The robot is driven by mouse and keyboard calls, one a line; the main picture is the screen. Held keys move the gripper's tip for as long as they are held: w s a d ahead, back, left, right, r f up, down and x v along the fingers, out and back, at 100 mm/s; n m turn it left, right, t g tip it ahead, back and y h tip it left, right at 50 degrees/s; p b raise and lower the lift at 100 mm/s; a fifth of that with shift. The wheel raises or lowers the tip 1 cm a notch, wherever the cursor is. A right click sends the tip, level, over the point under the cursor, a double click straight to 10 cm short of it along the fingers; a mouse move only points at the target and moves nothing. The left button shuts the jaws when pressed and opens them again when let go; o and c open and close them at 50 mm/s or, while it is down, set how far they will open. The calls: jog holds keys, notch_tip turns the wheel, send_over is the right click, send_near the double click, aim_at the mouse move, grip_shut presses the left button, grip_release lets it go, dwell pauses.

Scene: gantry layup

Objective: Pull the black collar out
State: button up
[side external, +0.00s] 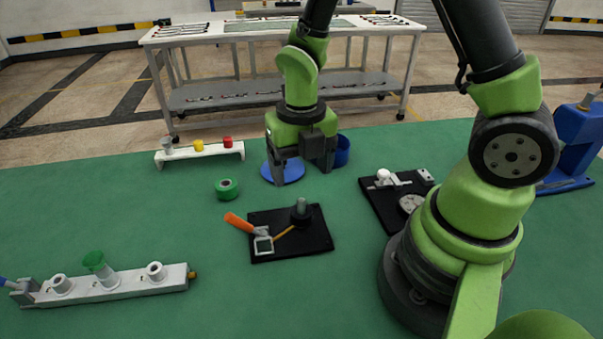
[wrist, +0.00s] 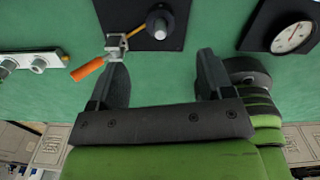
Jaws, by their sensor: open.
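A black collar (side external: 301,217) sits around an upright grey post (side external: 301,204) on a square black plate (side external: 318,240). In the wrist view the black collar (wrist: 152,21) surrounds the grey post (wrist: 161,29), near the top edge of the picture. My gripper (side external: 302,168) is above the mat, behind and above the plate in the side view. Its two fingers are spread with nothing between them. In the wrist view my gripper (wrist: 162,62) has its fingertips below the collar in the picture, apart from it.
An orange-handled tool (side external: 240,223) lies at the plate's left side. A second black plate (side external: 378,205) with a dial lies to the right. A white peg rail (side external: 125,286) stands front left.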

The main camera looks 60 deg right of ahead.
aim_at(302, 200)
notch_tip(302, 200, down, 10)
jog(key=shift+r, duration=0.1)
dwell(0.4)
jog(key=c, duration=1.2)
jog(key=shift+o, duration=0.2)
jog(key=shift+r, duration=0.1)
jog(key=shift+r, duration=1.3)
jog(key=shift+r, duration=0.3)
jog(key=shift+r, duration=1.55)
jog(key=shift+r, duration=1.75)
